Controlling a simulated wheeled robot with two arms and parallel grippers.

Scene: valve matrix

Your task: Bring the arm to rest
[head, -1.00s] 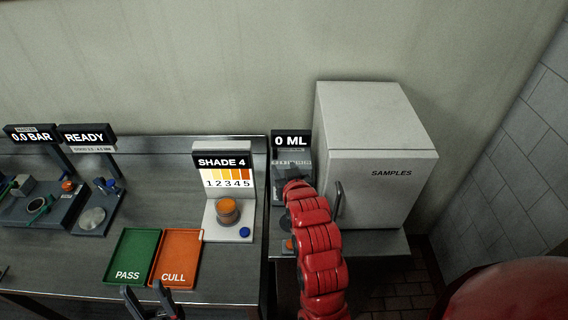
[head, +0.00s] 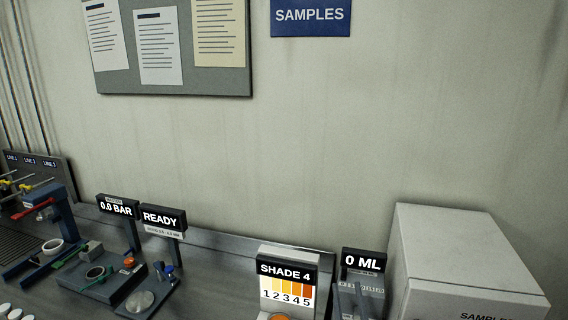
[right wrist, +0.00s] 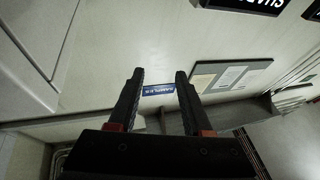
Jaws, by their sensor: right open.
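My right gripper (right wrist: 158,74) shows in the right wrist view with its two dark fingers apart and nothing between them. Beyond the fingers are the wall and the blue SAMPLES sign (right wrist: 158,89). Neither arm and neither gripper shows in the head view now. My left gripper is out of sight in both views.
In the head view, the white SAMPLES cabinet (head: 465,255) stands at the right. The 0 ML display (head: 363,262), SHADE 4 display (head: 288,275), READY display (head: 163,219) and 0.0 BAR display (head: 116,208) stand along the bench. A noticeboard (head: 215,88) hangs above.

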